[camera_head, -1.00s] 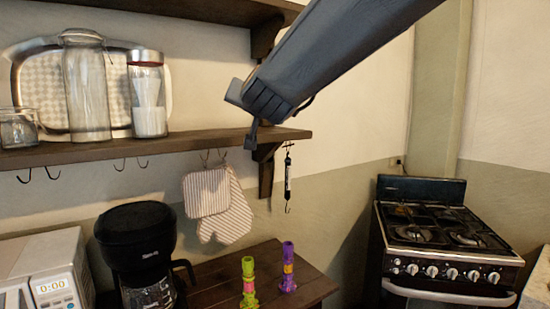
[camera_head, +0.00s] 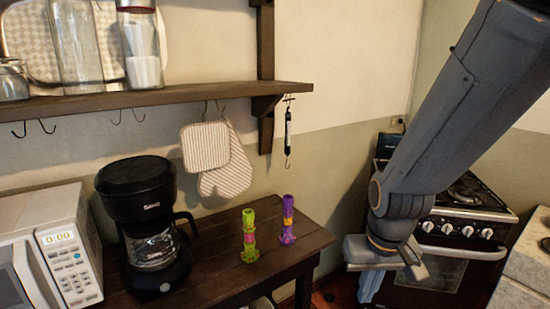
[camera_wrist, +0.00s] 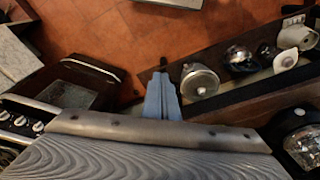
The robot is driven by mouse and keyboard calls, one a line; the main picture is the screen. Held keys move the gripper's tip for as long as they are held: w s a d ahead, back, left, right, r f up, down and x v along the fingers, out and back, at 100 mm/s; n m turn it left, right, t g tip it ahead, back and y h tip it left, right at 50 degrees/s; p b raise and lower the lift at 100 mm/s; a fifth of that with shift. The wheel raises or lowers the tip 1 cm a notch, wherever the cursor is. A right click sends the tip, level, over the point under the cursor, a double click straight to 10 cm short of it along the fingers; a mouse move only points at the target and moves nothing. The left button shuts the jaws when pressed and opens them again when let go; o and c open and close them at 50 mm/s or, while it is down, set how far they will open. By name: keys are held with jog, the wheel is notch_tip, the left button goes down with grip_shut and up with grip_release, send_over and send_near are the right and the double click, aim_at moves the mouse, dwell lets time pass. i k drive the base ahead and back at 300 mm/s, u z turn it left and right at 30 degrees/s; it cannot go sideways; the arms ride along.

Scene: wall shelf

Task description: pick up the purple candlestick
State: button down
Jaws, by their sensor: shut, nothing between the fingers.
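The purple candlestick (camera_head: 287,220) stands upright on the wooden table (camera_head: 215,285), near its right end, with an orange-yellow band around it. A green candlestick (camera_head: 249,236) with a pinkish band stands just left of it, apart from it. My gripper (camera_head: 369,292) points down beyond the table's right end, in front of the stove, clear of both candlesticks. In the wrist view my gripper's fingers (camera_wrist: 162,75) are together and empty above the floor. I cannot make out either candlestick in the wrist view.
A black coffee maker (camera_head: 147,225) and a white microwave (camera_head: 55,250) stand left of the candlesticks. A wall shelf (camera_head: 190,96) with hooks, mitts (camera_head: 215,160) and a hanging scale (camera_head: 288,135) is above. Lidded pots (camera_wrist: 200,80) show at right in the wrist view.

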aim_at(286, 238)
jog(key=z, duration=0.45)
jog(key=k, duration=0.55)
jog(key=z, duration=0.4)
jog(key=i, duration=0.55)
jog(key=u, duration=1.2)
jog(key=i, duration=1)
jog(key=u, duration=1.4)
